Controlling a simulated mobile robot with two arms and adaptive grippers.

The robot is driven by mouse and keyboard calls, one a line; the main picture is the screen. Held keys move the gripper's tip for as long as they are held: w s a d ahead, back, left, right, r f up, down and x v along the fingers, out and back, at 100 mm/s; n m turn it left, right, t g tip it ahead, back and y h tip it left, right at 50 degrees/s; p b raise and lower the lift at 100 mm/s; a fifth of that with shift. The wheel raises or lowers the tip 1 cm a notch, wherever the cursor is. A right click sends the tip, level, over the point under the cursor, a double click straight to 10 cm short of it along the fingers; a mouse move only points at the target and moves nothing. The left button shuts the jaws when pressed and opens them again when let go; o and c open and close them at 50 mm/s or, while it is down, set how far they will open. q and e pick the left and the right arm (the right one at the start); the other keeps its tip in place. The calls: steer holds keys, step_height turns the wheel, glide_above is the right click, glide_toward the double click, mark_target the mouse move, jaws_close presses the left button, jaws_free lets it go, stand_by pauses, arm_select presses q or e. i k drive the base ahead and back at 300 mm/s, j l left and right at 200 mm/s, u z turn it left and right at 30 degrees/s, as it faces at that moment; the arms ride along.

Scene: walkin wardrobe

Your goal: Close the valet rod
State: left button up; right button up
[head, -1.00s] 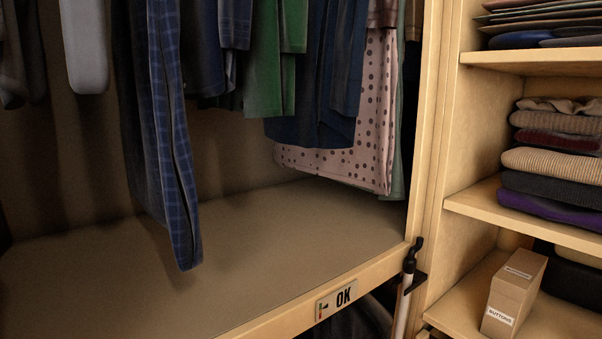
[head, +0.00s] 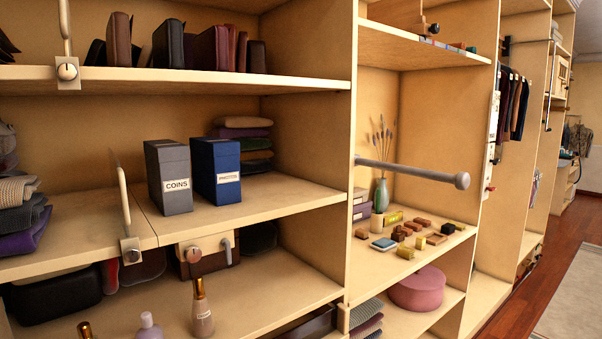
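A grey metal rod with a rounded knob end, which looks like the valet rod (head: 415,172), sticks out from the upright panel between two wardrobe bays, right of centre in the head view. It points outward to the right, roughly level, and nothing hangs on it. Its knob (head: 462,181) is at the free end. Neither of my grippers shows in the head view.
Shelves hold a grey COINS box (head: 169,177), a blue PHOTOS box (head: 216,170), folded clothes and bottles (head: 201,308). Wooden floor (head: 503,292) and a pale rug (head: 570,295) lie at right.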

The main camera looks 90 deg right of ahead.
mark_target(462, 179)
steer(key=z, duration=3.65)
